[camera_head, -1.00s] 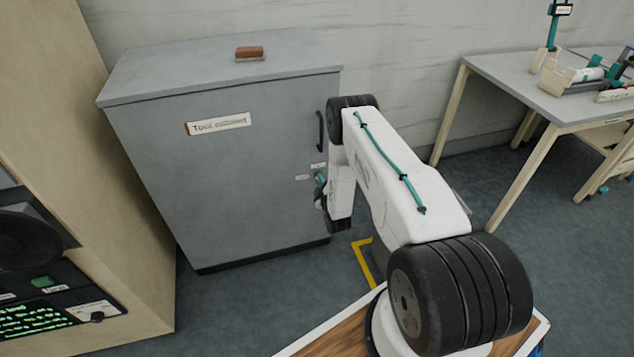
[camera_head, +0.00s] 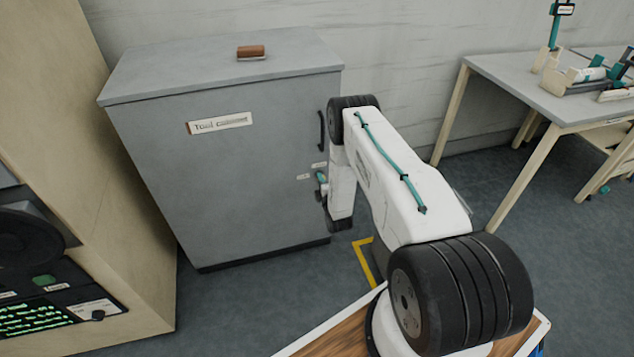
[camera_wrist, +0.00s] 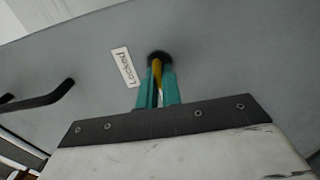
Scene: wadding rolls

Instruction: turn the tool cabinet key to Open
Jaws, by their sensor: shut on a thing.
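The grey tool cabinet (camera_head: 215,170) stands against the wall, its door shut, with a "Tool cabinet" label (camera_head: 219,123) on its front. In the wrist view my gripper (camera_wrist: 157,88) has its teal fingers shut on the yellow key (camera_wrist: 157,72), which sits in a dark round lock (camera_wrist: 160,57) on the door. A "Locked" label (camera_wrist: 124,67) is left of the lock. In the head view my gripper (camera_head: 321,180) is at the door's right side, partly hidden by my arm. The key is not clear there.
A black door handle (camera_head: 321,130) is above the lock; it also shows in the wrist view (camera_wrist: 40,102). A brown roll (camera_head: 251,51) lies on the cabinet top. A wooden unit (camera_head: 120,220) stands at left and a workbench (camera_head: 560,95) at right.

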